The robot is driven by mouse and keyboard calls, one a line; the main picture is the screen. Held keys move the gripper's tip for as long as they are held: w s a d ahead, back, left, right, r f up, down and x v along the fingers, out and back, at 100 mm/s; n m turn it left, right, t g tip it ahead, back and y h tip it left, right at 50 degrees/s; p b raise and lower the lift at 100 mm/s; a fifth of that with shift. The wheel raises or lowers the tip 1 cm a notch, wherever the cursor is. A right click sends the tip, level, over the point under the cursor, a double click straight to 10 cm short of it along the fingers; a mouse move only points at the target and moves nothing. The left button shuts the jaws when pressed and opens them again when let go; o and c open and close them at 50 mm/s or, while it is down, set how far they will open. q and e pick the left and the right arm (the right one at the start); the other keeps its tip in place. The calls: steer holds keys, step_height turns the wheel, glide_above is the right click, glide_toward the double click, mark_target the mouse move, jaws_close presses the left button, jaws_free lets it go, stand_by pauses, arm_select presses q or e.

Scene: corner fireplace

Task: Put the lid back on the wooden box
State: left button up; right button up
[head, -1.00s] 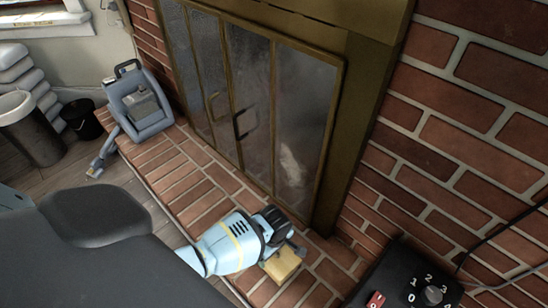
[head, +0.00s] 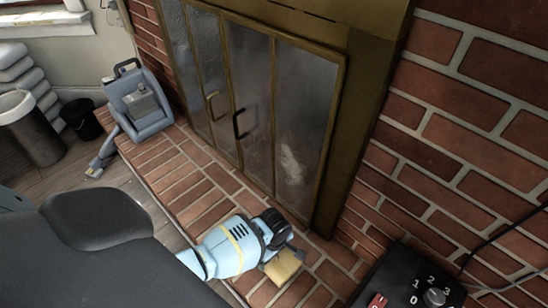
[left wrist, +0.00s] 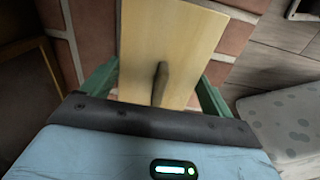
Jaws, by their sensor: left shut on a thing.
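A pale yellow wooden lid (left wrist: 180,35) fills the middle of the left wrist view, with a dark upright handle (left wrist: 160,84) on it. The green fingers of my left gripper (left wrist: 157,92) are at its two side edges, shut on it. In the head view the same pale wooden piece (head: 284,267) shows just past my left gripper (head: 278,254), low over the brick hearth near the fireplace doors. I cannot tell the wooden box apart from the lid in either view. My right gripper is not in view.
The brick hearth (head: 185,183) runs along the glass fireplace doors (head: 258,110). A blue-grey appliance (head: 140,105) stands at its far end. A black unit with a numbered dial (head: 436,296) is at the lower right, near the brick wall (head: 470,130).

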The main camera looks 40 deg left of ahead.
arm_select(q)
steer(key=shift+f, duration=0.3)
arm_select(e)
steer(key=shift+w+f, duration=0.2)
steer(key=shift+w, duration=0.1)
arm_select(q)
steer(key=shift+f+b, duration=0.35)
steer(key=shift+b, duration=0.05)
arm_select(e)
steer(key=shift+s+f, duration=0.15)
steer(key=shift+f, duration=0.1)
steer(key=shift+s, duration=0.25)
arm_select(q)
steer(key=o, duration=0.8)
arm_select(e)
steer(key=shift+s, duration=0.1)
arm_select(q)
steer(key=shift+r, duration=0.15)
step_height(320, 180, up, 6)
steer(key=p, duration=0.3)
steer(key=shift+w+r, duration=0.1)
steer(key=shift+r+p, duration=0.55)
steer(key=shift+r, duration=0.15)
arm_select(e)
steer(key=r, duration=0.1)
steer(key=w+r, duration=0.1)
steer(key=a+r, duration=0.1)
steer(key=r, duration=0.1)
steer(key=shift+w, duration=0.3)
